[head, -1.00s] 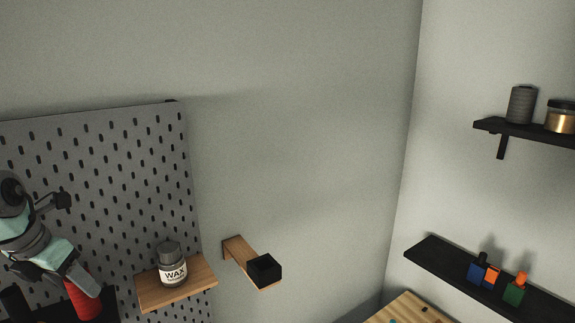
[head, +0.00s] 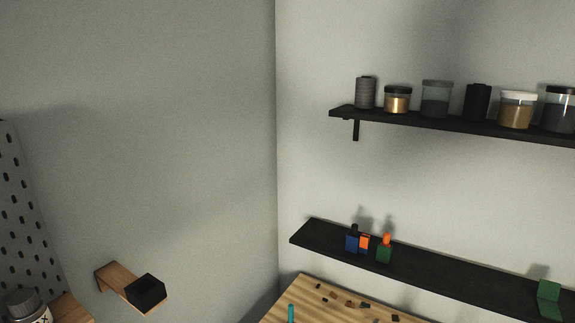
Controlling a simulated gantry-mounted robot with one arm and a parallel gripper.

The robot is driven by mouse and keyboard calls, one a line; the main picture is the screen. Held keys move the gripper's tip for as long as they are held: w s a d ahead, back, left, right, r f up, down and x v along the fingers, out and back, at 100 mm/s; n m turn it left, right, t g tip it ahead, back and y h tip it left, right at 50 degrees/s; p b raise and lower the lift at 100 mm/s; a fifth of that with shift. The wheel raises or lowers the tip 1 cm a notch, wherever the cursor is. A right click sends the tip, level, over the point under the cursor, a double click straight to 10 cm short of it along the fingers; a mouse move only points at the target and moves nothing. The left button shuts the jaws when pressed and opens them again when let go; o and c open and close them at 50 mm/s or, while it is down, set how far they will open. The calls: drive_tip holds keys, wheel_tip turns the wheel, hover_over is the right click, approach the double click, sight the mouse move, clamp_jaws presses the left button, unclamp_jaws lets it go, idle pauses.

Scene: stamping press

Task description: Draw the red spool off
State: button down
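The red spool is not in the head view now, and neither is my gripper. One second ago a red spool showed at the lower left, beside my arm in front of the pegboard. A grey spool (head: 365,92) and a black spool (head: 477,102) stand upright on the upper black shelf at the right; neither is red.
The upper shelf (head: 420,121) also holds several jars. The lower shelf (head: 440,277) carries small blue and green bottles (head: 384,252). A wooden bench (head: 290,300) has small scraps on it. A black box (head: 147,291) sits on a wooden bracket. The pegboard (head: 25,235) is at the left edge.

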drive_tip(key=shift+r, duration=0.35)
drive_tip(key=c, duration=0.7)
unclamp_jaws()
